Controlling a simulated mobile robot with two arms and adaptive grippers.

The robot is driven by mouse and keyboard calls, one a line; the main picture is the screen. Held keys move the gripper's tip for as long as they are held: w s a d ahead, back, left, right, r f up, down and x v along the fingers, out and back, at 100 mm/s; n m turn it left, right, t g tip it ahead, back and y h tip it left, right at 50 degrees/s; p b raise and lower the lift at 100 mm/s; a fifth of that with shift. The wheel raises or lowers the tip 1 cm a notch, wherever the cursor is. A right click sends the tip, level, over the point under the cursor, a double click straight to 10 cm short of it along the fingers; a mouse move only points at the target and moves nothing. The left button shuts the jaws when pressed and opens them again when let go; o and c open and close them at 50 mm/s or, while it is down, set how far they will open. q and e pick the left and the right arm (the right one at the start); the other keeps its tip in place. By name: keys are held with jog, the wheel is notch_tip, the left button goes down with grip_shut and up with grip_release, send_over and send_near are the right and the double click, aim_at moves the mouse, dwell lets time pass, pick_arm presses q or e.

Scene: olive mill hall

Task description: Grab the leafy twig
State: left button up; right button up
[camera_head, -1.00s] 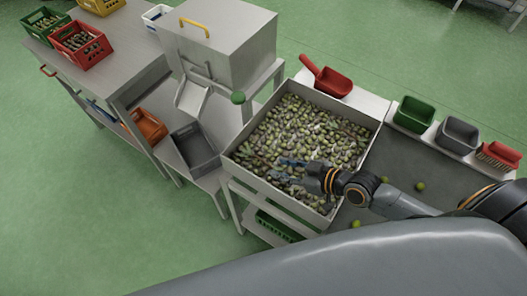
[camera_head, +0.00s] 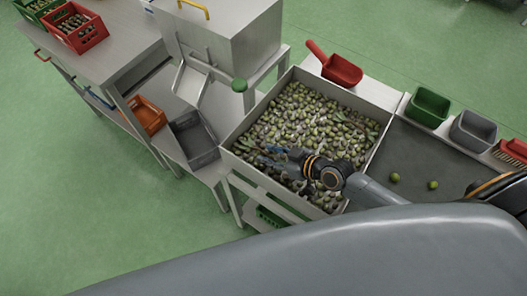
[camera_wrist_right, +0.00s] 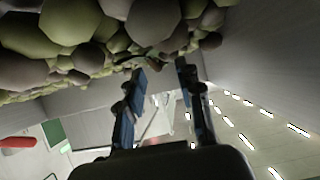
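My right gripper (camera_head: 270,157) is low over the olives at the left part of the steel bin (camera_head: 235,166). In the right wrist view its two blue-padded fingers (camera_wrist_right: 161,70) stand apart, with olives just beyond the tips. A thin, dark green, leaf-like shape (camera_wrist_right: 135,57) lies against the olives near one fingertip; it may be part of the leafy twig, but I cannot tell for sure. My left gripper is not in view.
Olives (camera_head: 310,115) fill the bin. A red scoop (camera_head: 341,70) lies behind it. A green tub (camera_head: 427,106), a grey tub (camera_head: 472,131) and a red brush (camera_head: 514,150) stand at the right. A hopper machine (camera_head: 220,40) and a dark grey crate (camera_head: 193,139) are at the left.

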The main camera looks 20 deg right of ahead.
jog(key=shift+w+a+f, duration=0.3)
jog(key=shift+w, duration=0.15)
jog(key=shift+s, duration=0.1)
jog(key=shift+f, duration=0.15)
grip_shut()
jog(key=shift+s, duration=0.1)
